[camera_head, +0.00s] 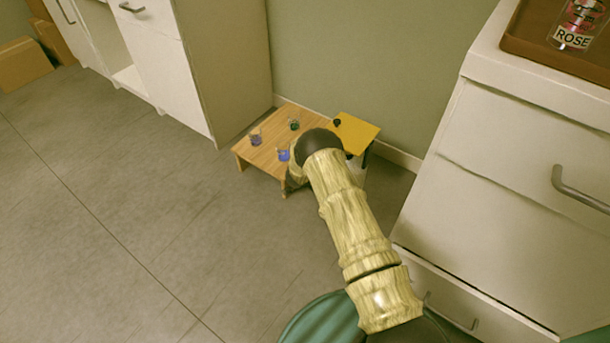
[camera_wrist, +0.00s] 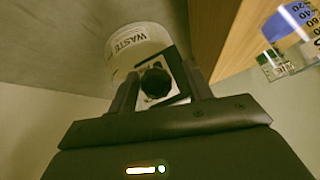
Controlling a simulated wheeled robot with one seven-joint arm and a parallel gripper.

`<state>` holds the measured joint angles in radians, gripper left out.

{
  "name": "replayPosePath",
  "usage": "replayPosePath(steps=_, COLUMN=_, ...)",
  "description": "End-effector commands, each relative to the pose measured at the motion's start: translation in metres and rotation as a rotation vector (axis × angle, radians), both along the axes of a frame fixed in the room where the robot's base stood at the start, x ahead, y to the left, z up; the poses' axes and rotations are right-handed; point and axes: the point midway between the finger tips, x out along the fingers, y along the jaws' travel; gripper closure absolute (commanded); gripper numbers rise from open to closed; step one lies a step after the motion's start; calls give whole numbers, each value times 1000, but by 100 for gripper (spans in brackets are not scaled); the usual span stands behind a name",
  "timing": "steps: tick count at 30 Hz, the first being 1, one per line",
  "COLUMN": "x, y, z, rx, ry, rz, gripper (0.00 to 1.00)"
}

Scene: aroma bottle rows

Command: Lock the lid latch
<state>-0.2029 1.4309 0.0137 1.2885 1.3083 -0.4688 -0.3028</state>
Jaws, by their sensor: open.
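In the wrist view a dark round knob (camera_wrist: 156,82), apparently the latch, sits on a small pale plate with a dark edge. My gripper (camera_wrist: 160,74) is open, with one finger on each side of the knob. I cannot tell whether either finger touches it. A white container marked WASTE (camera_wrist: 138,42) is just beyond the plate. My arm hides the gripper there.
The low wooden table (camera_head: 262,154) holds several small glass vessels, some with blue or green contents. A white drawer cabinet (camera_head: 500,170) stands at right, with a brown tray (camera_head: 525,30) and a ROSE bottle (camera_head: 572,37) on top. Open floor lies at left.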

Motion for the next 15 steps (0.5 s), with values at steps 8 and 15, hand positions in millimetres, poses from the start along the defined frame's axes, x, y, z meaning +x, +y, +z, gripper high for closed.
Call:
replayPosePath(steps=8, x=-28, y=16, z=48, rx=0, ry=1, rz=1, gripper=50)
replayPosePath(steps=15, x=-55, y=33, z=85, rx=0, ry=0, rz=4, gripper=50)
